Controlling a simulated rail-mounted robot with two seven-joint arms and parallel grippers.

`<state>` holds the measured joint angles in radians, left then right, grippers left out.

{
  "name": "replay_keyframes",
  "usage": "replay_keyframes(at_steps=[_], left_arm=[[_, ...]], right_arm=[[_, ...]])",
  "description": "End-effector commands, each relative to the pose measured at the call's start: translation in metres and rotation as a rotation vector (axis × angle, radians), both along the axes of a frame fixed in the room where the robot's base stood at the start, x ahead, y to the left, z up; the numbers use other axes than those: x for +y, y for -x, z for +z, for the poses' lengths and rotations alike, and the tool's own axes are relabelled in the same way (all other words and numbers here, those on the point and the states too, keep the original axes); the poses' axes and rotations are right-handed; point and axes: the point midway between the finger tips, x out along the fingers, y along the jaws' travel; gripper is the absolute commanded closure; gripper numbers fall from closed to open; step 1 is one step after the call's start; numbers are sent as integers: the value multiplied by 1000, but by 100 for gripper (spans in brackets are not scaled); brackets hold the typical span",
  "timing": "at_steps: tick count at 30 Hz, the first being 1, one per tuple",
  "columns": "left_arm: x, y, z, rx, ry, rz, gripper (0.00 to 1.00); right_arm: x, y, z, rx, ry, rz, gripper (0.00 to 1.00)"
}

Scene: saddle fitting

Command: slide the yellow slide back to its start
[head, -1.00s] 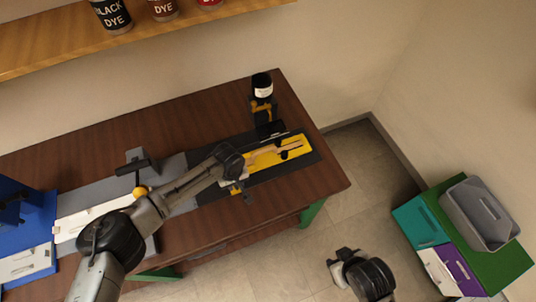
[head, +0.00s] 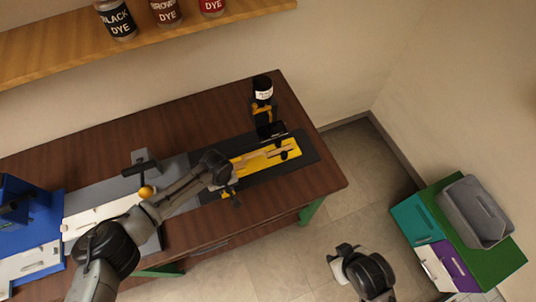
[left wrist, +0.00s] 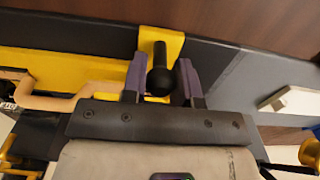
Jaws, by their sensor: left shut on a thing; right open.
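The yellow slide (head: 291,154) lies on a dark base plate (head: 306,160) at the right end of the brown table. In the left wrist view the slide (left wrist: 60,68) has a raised end tab with a black knob (left wrist: 160,78). My left gripper (left wrist: 160,88) is shut on this knob, one purple-grey finger on each side. In the head view my left gripper (head: 222,174) covers the slide's left end and hides the knob. A tan bar (head: 257,157) lies along the slide. My right gripper (head: 342,251) is open and empty, beyond the table's front edge.
A yellow-and-black stand with a dark bottle (head: 263,95) is behind the slide. Coloured drawers with a grey bin (head: 474,211) stand at right.

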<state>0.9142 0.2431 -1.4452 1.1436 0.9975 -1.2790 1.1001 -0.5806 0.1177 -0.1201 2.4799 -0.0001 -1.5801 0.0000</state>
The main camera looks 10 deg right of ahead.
Motion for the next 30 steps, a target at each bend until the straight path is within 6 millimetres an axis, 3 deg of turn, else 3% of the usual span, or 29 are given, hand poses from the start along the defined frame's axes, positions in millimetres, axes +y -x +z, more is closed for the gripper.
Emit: replay_keyframes(at_steps=[30], left_arm=[[39,6,0,1,-1,0,86]], right_arm=[[-2,0,29,0,8,5,57]])
